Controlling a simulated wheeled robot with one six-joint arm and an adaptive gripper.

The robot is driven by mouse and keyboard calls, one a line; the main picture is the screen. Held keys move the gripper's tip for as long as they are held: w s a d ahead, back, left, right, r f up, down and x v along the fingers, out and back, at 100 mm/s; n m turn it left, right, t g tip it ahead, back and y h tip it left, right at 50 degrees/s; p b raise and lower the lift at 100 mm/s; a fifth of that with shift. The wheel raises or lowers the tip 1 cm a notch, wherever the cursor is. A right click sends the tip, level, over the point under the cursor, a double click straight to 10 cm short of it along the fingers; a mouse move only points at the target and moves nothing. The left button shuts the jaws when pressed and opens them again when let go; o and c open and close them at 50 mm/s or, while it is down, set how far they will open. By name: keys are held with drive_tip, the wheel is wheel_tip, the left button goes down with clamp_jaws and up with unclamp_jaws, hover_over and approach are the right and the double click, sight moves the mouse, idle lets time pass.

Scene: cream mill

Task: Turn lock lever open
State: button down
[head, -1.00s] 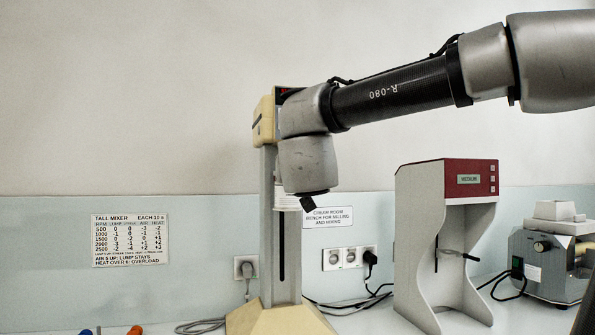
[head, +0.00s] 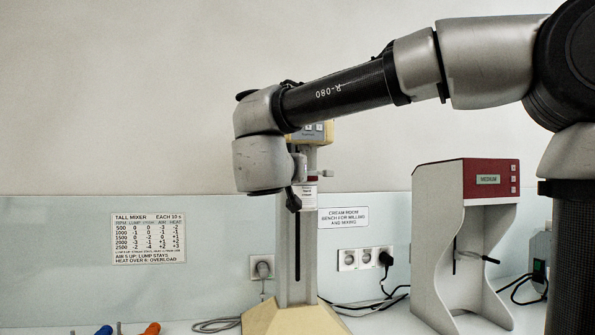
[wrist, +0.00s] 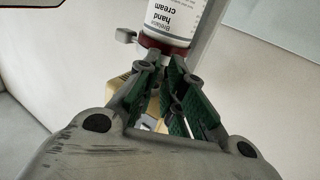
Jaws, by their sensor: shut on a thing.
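The tall mixer (head: 288,235) stands on the bench, with a cream column and head. A small grey tab (wrist: 126,36) sticks out beside the collar. My gripper (wrist: 162,66) has its green-padded fingers at the collar, shut on a small part mostly hidden between the fingertips, apparently the lock lever.
A grey cabinet with a red top (head: 488,180) stands to the right. Blue (head: 104,330) and orange (head: 151,329) handles lie at the lower left. Cables (head: 375,305) run along the bench to the wall sockets (head: 357,259). A mixer chart (head: 148,238) hangs on the wall.

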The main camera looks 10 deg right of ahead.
drive_tip(key=c, duration=1.5)
unclamp_jaws()
drive_tip(key=v, duration=1.2)
